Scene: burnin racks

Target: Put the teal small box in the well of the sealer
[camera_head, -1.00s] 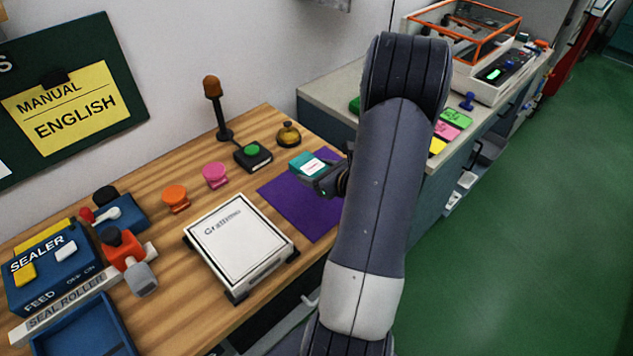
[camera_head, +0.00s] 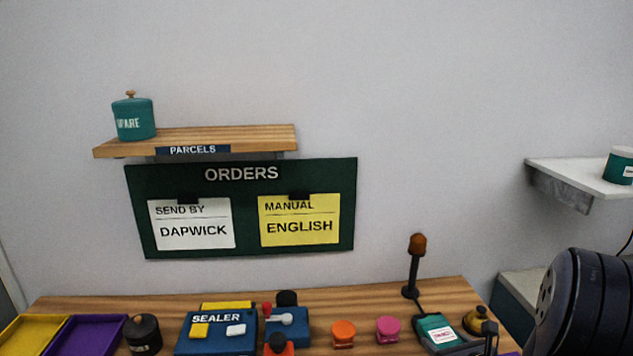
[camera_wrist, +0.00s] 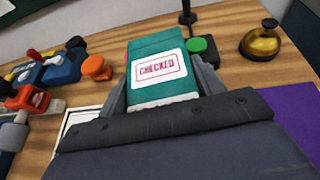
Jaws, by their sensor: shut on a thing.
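The teal small box (camera_wrist: 160,75) has a white label reading CHECKED in red. In the wrist view my gripper (camera_wrist: 160,90) is shut on it, one finger on each side. In the head view the box (camera_head: 438,330) shows at the lower right, above the table's right part. The blue sealer (camera_head: 216,334) stands on the table left of the middle, with yellow and white parts on top. The head view cuts off its lower side, and I cannot make out its well.
An orange button (camera_head: 344,332), a pink button (camera_head: 388,329) and an amber lamp (camera_head: 416,264) stand between sealer and box or behind. A brass bell (camera_wrist: 261,40) is close by on the right. Yellow (camera_head: 30,334) and purple (camera_head: 84,335) trays lie at the left.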

